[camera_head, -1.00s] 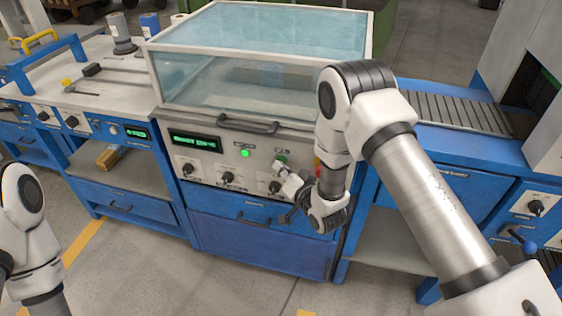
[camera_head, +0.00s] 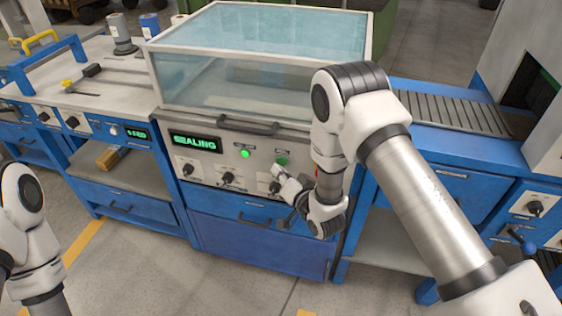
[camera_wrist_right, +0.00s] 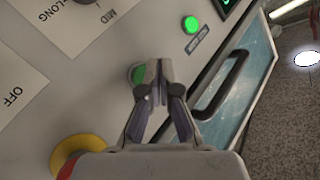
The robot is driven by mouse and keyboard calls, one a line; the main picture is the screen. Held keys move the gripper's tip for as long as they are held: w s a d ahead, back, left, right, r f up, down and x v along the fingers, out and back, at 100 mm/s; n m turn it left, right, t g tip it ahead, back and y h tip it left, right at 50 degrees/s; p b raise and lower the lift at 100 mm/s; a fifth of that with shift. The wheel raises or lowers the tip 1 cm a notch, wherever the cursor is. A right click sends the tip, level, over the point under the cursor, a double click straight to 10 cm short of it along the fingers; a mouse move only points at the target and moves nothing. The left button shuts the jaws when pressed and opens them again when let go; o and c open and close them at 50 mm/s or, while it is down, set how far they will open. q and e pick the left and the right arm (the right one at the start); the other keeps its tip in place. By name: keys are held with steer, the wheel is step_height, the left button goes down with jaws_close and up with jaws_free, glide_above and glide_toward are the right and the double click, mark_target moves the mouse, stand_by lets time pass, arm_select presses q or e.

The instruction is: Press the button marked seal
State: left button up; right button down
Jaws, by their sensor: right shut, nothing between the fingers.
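The sealing machine (camera_head: 262,145) stands in the middle, with a clear lid (camera_head: 235,80) over its top. Its display (camera_head: 195,142) reads SEALING in green. On its panel a green button (camera_head: 282,160) sits right of a lit green lamp (camera_head: 245,154); its label is too small to read. My right gripper (camera_head: 279,172) is shut and empty, just below this button in the head view. In the right wrist view its fingertips (camera_wrist_right: 154,90) partly cover the green button (camera_wrist_right: 137,76); I cannot tell if they touch it. My left gripper is out of view.
Several black knobs (camera_head: 228,177) line the panel. A roller conveyor (camera_head: 455,112) is at right, a bench (camera_head: 85,95) at left.

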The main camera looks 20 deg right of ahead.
steer(key=s+a, duration=0.2)
steer(key=s+p, duration=0.1)
steer(key=s, duration=0.1)
steer(key=shift+s+a, duration=0.1)
steer(key=shift+a, duration=0.3)
stand_by(0.5)
steer(key=s+d+f+g+h+p, duration=0.2)
steer(key=s+d+f+g, duration=0.25)
steer(key=s, duration=0.45)
steer(key=s+d+f+g+h+p, duration=0.1)
steer(key=s+d+f+g+p, duration=0.2)
steer(key=s+f, duration=0.45)
steer(key=s+f+n+g+b, duration=0.1)
steer(key=s+n+g, duration=0.3)
steer(key=s, duration=1.2)
steer(key=g, duration=0.4)
steer(key=shift+s+d+f+n+g, duration=0.15)
steer(key=shift+s+d+n+g, duration=0.15)
steer(key=shift+n+g, duration=0.1)
